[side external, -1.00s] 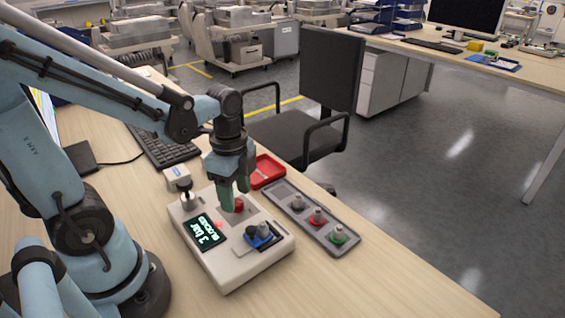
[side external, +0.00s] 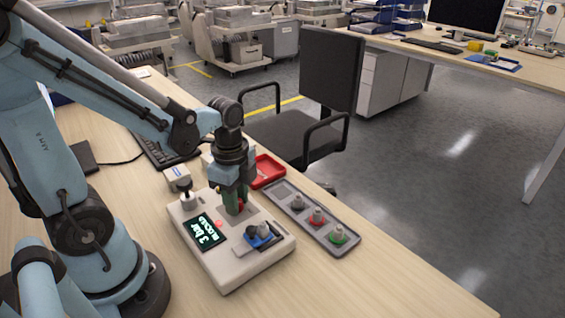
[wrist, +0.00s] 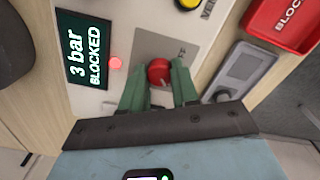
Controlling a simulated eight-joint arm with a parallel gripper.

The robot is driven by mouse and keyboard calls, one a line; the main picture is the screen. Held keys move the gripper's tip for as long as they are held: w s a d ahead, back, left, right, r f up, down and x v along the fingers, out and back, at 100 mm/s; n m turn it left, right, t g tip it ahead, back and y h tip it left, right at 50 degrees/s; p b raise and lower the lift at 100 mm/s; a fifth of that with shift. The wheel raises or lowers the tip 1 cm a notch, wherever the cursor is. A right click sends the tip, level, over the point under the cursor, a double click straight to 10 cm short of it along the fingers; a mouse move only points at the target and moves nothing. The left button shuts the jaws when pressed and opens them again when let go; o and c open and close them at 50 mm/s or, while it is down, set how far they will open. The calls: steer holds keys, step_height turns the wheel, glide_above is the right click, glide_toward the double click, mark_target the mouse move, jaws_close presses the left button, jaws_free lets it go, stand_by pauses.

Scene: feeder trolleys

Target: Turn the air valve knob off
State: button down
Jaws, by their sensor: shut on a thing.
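The red air valve knob (wrist: 158,72) sits on a grey plate on the pale control box (side external: 239,275). In the wrist view one green finger of my gripper (wrist: 157,79) is on each side of it, and the gripper is shut on it. In the side view my gripper (side external: 236,203) points down at the box and hides most of the knob. The box's display (side external: 205,232) reads "3 bar" and "BLOCKED" in the wrist view (wrist: 83,50). A small red light (wrist: 115,63) glows beside the display.
A grey tray (side external: 318,238) with several fittings lies right of the box, and a red tray (side external: 268,170) behind it. A keyboard (side external: 155,150) lies behind. The table's front right is clear.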

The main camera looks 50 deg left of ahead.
steer(key=shift+n, duration=0.3)
steer(key=n, duration=0.8)
steer(key=shift+n, duration=0.4)
steer(key=n, duration=0.4)
steer(key=shift+n, duration=2.2)
steer(key=c, duration=0.8)
jaws_free()
steer(key=shift+c, duration=0.2)
